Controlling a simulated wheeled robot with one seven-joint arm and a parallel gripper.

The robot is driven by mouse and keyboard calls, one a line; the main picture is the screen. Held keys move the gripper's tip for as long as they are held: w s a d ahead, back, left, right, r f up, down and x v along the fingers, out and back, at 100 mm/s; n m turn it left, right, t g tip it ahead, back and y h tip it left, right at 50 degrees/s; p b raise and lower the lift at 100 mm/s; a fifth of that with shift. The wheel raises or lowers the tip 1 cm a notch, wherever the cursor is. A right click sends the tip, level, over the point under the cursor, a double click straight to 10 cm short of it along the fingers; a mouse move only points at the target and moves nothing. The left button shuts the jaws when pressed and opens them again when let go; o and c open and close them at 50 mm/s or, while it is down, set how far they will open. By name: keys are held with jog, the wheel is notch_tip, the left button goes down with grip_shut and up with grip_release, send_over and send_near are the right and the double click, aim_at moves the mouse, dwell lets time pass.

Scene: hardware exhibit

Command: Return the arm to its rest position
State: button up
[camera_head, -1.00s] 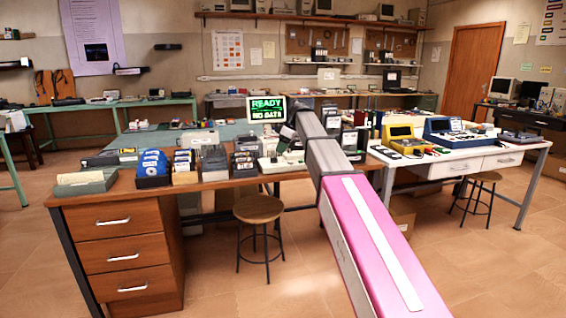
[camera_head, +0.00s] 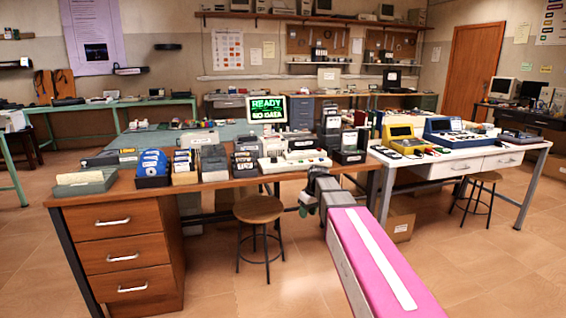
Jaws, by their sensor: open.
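My arm (camera_head: 372,255), with a pink link and a white stripe, rises from the lower right. Its grey outer part is foreshortened and ends in front of the desk's near edge. My gripper (camera_head: 304,208) is small and dark at the arm's far end, left of the grey link, below the desk top and to the right of the stool. It is open, and I see nothing held in it. Fine detail of the fingers is too small to make out.
A white bench (camera_head: 465,160) with instruments is at right. Floor at lower left is clear.

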jog(key=s+d+f+m+h, duration=0.1)
jog(key=s+d+f+m, duration=0.2)
jog(key=s+f, duration=0.5)
jog(key=s+d+f+m+h, duration=0.1)
jog(key=s+d+f+m, duration=0.3)
jog(key=s, duration=0.8)
notch_tip(320, 180, down, 4)
jog(key=shift+s+d+r+g, duration=0.2)
jog(key=shift+d+g, duration=0.2)
jog(key=shift+d, duration=0.55)
